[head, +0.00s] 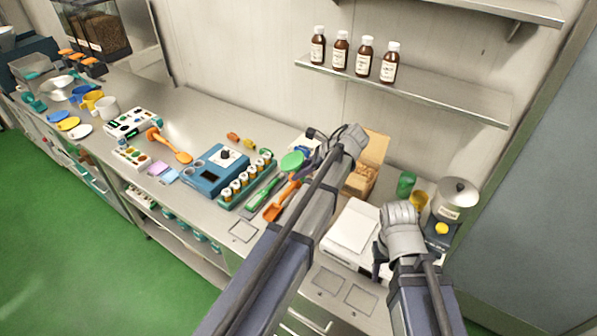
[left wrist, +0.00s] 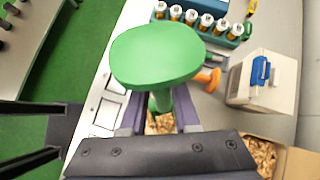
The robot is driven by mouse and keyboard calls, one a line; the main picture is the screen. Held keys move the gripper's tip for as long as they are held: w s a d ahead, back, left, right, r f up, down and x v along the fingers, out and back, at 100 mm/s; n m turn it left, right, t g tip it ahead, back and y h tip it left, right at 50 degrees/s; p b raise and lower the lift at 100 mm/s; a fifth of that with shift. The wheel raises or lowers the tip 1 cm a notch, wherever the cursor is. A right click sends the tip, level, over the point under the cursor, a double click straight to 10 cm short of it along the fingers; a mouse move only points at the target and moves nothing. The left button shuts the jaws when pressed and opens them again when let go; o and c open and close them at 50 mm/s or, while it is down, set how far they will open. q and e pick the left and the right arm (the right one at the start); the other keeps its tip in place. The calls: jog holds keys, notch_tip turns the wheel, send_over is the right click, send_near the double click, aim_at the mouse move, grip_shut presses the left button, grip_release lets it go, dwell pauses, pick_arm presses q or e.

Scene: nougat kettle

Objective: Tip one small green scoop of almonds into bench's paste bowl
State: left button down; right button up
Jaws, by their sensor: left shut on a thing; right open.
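My left gripper (head: 312,158) is shut on the handle of a small green scoop (head: 292,161) and holds it above the bench, left of the almond carton (head: 376,147). In the left wrist view the scoop (left wrist: 158,50) shows a smooth rounded green face, with no almonds visible on it. Its handle runs down between my fingers (left wrist: 158,112). Almonds lie in the open carton at the bottom right of that view (left wrist: 265,155). My right gripper (head: 379,262) is open beside a white box-like unit. I cannot tell which vessel is the paste bowl.
A lidded grey pot (head: 455,198), a yellow cup (head: 418,201) and a green cup (head: 406,183) stand at the right. An orange scoop (head: 274,211), a bottle rack (head: 232,202) and a blue device (head: 207,176) occupy the bench. Brown bottles (head: 366,57) stand on the wall shelf.

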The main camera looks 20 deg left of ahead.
aim_at(299, 157)
pick_arm(q)
jog(key=r+h+p, duration=0.1)
jog(key=p, duration=0.1)
jog(key=r+t+h+p, duration=0.1)
jog(key=h+p, duration=0.1)
jog(key=r+h+p, duration=0.1)
jog(key=h+p, duration=0.1)
jog(key=p, duration=0.1)
jog(key=shift+s+a+n+t, duration=0.15)
jog(key=shift+s+n+t, duration=0.05)
jog(key=shift+n+t, duration=0.1)
jog(key=h, duration=0.1)
jog(key=r+t+h+p, duration=0.1)
jog(key=h, duration=0.1)
jog(key=shift+h, duration=0.3)
jog(key=shift+w+r+n+h, duration=0.15)
jog(key=shift+n+h, duration=0.15)
jog(key=shift+h, duration=0.3)
jog(key=shift+r+t+h, duration=0.15)
jog(key=shift+t+h, duration=0.25)
jog(key=shift+h, duration=0.4)
jog(key=shift+r+h, duration=0.25)
jog(key=shift+h, duration=0.05)
